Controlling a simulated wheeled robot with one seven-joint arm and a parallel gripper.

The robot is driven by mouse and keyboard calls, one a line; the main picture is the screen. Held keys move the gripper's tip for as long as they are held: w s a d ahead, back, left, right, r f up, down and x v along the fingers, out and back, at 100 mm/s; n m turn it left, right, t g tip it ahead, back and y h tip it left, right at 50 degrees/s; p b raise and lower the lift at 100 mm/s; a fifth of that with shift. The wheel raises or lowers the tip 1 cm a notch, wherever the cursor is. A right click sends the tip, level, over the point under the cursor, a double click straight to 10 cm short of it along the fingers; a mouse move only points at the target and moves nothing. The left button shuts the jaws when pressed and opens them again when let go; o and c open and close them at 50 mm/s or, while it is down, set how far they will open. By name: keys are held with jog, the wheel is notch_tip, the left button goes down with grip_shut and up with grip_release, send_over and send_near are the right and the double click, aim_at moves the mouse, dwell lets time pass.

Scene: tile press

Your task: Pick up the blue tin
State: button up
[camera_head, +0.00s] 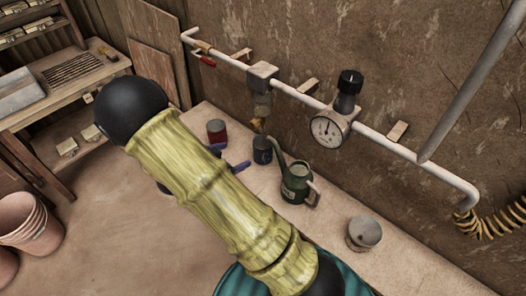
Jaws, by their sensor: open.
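The blue tin (262,150) is a small dark blue can. It stands upright on the pale bench top, between a red tin (216,131) and a green watering can (297,184). My gripper (229,157) is mostly hidden behind my own yellow arm. Only its two bluish-purple fingertips show, apart from each other, so it is open. They are just left of the blue tin and below the red tin in the picture. I see nothing between them, and I cannot tell how far they are from the tin.
A grey tin (365,232) stands on the bench (410,262) to the right. Behind runs a wall pipe (290,92) with a pressure gauge (328,128) and a brass tap above the blue tin. Shelves and stacked terracotta pots (30,225) are at left.

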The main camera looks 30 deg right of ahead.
jog(key=p, duration=0.2)
send_near(266, 141)
jog(key=d, duration=0.3)
jog(key=shift+d+f, duration=0.1)
jog(key=shift+f, duration=0.05)
jog(key=shift+w+d+p, duration=0.1)
jog(key=shift+d+p, duration=0.25)
jog(key=shift+p, duration=0.05)
jog(key=p+x, duration=0.1)
jog(key=x, duration=0.2)
jog(key=shift+w+d+p, duration=0.1)
jog(key=shift+d+p, duration=0.25)
jog(key=shift+d, duration=0.05)
jog(key=shift+w+d+f, duration=0.15)
jog(key=shift+d+f, duration=0.05)
jog(key=shift+d, duration=0.15)
jog(key=c, duration=1.2)
